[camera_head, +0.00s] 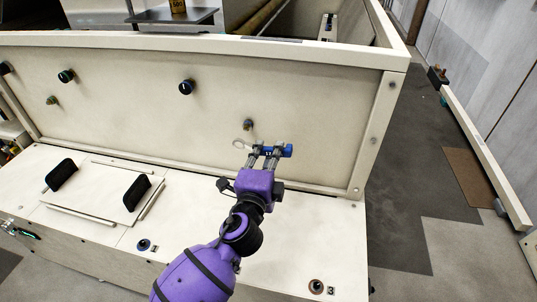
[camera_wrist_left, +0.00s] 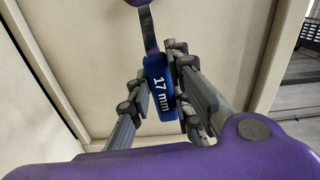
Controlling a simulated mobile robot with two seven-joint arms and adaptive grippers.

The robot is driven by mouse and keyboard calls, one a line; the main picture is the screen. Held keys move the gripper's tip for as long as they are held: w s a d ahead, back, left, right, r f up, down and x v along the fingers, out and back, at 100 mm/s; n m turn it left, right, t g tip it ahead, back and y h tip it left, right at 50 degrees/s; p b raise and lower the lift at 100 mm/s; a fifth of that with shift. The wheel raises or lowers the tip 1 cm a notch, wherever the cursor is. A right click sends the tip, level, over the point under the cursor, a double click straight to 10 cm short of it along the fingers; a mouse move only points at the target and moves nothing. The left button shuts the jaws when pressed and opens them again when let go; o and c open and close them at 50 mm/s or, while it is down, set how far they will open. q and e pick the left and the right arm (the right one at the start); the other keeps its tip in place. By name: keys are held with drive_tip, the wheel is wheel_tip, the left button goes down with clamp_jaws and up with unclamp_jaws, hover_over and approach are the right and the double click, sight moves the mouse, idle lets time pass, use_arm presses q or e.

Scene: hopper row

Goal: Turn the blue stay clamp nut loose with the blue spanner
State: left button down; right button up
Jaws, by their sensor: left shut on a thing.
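The blue spanner (camera_head: 286,151) has a blue handle, marked 17 mm in the left wrist view (camera_wrist_left: 160,95), and a pale metal ring end. My left gripper (camera_head: 264,153) is shut on the handle and holds the spanner roughly level in front of the upright panel, ring end to the left. A small nut on a stud (camera_head: 248,124) sits on the panel just above the ring end. It looks dark and brassy, and its blue colour is not clear. The ring appears below the nut and apart from it. My right gripper is not in view.
The cream panel (camera_head: 130,105) carries a dark blue knob (camera_head: 186,87), a dark green knob (camera_head: 66,76) and a small brassy fitting (camera_head: 51,100). Two black handles (camera_head: 61,175) (camera_head: 137,193) stand up from the ledge at left.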

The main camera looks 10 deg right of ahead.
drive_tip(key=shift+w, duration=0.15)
use_arm(q)
drive_tip(key=shift+a, duration=0.1)
drive_tip(key=w+a+f+m+b, duration=0.1)
drive_tip(key=w+a+f+m, duration=0.1)
drive_tip(key=m, duration=0.5)
drive_tip(key=w+a+f+m+b, duration=0.1)
drive_tip(key=w+f+m, duration=0.3)
drive_tip(key=f+m, duration=0.3)
drive_tip(key=shift+w+a+f+m, duration=0.2)
drive_tip(key=shift+a+f+m, duration=0.15)
drive_tip(key=shift+m, duration=0.25)
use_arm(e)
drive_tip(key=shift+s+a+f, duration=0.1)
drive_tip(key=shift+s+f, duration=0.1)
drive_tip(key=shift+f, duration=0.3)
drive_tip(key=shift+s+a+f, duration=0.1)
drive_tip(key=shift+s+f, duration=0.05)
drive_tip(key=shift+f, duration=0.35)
use_arm(q)
drive_tip(key=shift+r, duration=0.1)
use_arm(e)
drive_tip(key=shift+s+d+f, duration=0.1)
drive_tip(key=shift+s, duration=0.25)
use_arm(q)
drive_tip(key=shift+w, duration=0.2)
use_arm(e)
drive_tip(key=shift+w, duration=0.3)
